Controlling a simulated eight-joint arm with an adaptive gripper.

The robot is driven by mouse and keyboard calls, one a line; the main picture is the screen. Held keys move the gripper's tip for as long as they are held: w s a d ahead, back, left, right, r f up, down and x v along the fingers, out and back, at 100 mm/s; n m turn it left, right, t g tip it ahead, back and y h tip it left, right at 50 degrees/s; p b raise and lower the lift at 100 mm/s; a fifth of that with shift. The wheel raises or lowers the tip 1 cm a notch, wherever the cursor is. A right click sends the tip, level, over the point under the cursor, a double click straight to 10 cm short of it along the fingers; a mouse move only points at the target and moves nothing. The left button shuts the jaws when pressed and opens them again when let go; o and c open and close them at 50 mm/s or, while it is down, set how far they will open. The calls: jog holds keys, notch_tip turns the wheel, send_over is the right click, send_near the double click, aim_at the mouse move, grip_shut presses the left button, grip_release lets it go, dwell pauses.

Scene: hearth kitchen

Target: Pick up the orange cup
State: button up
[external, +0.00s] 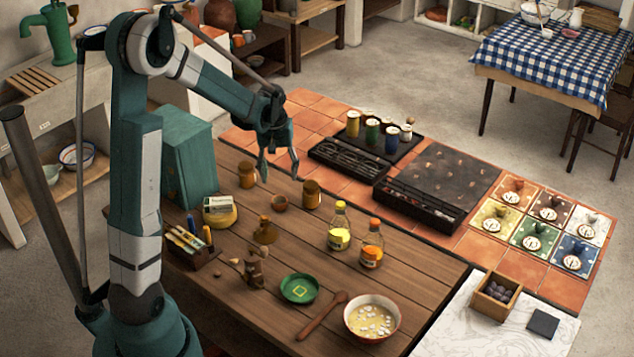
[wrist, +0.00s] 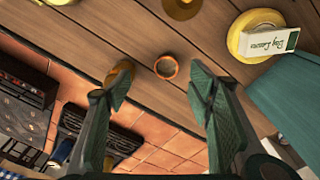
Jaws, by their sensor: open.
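The orange cup (external: 279,202) is a small terracotta-coloured cup standing on the wooden table. In the wrist view the cup (wrist: 165,67) shows its round rim and dark inside, between and just beyond the two fingertips. My gripper (external: 279,172) is open and empty, with its fingers pointing down above the table near the cup. In the wrist view my gripper (wrist: 158,86) has its fingers spread wide, apart from the cup.
A yellow dish with a card (external: 220,212), a green box (external: 188,158) and two bottles (external: 340,227) (external: 371,245) are nearby. Black trays (external: 345,160) lie on the tiles.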

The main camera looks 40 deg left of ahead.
jog(key=n+g, duration=0.1)
send_near(279, 198)
jog(key=shift+s+d+f, duration=0.1)
jog(key=shift+s+d, duration=0.75)
jog(key=shift+s, duration=0.15)
jog(key=shift+f+b, duration=0.4)
jog(key=shift+f, duration=0.9)
jog(key=shift+f, duration=0.1)
jog(key=shift+w+a+f+b, duration=0.1)
jog(key=shift+f+b, duration=0.3)
jog(key=shift+f, duration=2.1)
jog(key=c, duration=1)
